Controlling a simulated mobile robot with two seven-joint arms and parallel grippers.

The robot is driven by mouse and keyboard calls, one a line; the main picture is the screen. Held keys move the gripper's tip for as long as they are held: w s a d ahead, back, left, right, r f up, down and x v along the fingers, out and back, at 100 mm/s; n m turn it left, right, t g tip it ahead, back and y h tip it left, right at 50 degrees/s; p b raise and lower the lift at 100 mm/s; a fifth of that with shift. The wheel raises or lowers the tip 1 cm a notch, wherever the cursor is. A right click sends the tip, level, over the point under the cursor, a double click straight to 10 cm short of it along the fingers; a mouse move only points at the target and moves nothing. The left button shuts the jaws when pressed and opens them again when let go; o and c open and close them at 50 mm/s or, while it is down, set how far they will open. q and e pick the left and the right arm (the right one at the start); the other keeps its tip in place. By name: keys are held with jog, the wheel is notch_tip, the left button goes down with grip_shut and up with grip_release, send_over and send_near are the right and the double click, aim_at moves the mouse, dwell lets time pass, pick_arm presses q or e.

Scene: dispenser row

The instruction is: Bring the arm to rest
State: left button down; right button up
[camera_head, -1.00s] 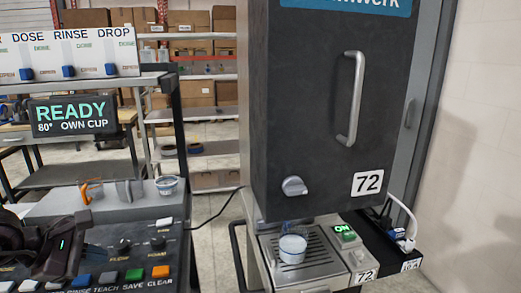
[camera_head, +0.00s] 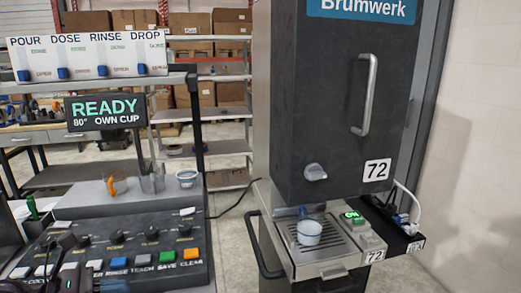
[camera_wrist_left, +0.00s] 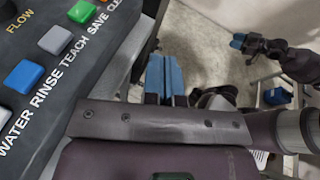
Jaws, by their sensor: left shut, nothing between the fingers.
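My left gripper (camera_wrist_left: 166,72) shows in the left wrist view, its two blue fingers side by side and shut with nothing between them. It is beside the edge of the button panel (camera_wrist_left: 75,85), over the floor. In the head view, dark parts of my left arm show at the bottom left, over the front of the button panel (camera_head: 130,240). Another gripper with blue fingertips, my right one (camera_wrist_left: 242,42), shows small at the upper right of the wrist view; its opening is unclear.
The dark Brumwerk dispenser (camera_head: 335,110) stands at the right, with a white cup (camera_head: 308,232) on its drip grid. A glass bowl (camera_head: 187,178) and an orange-handled item (camera_head: 117,186) stand behind the panel. A READY display (camera_head: 105,112) hangs above. Shelves with boxes are behind.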

pick_arm(q)
jog(key=s+a+f+m+t+y, duration=0.1)
jog(key=s+f+m+t+y, duration=0.4)
jog(key=m, duration=0.7)
jog(key=s+a+f+m+t+y, duration=0.1)
jog(key=a+f+m+y, duration=0.1)
jog(key=f+m, duration=0.7)
jog(key=s+a+f+m+t+y, duration=0.1)
jog(key=s+f+m+t+y, duration=0.25)
jog(key=m, duration=1.05)
jog(key=s+d+f+n+g+y, duration=0.1)
jog(key=s+d+f+n+g, duration=0.1)
jog(key=s+f+n+g, duration=0.4)
notch_tip(320, 180, down, 5)
jog(key=s+n, duration=0.1)
jog(key=n, duration=0.1)
jog(key=shift+d+r+n+y, duration=0.15)
jog(key=shift+d+n+y, duration=0.15)
jog(key=shift+d+y, duration=0.05)
pick_arm(e)
jog(key=shift+s+f, duration=0.75)
jog(key=shift+w+a+r, duration=0.15)
jog(key=shift+w+a, duration=0.05)
jog(key=shift+w, duration=0.05)
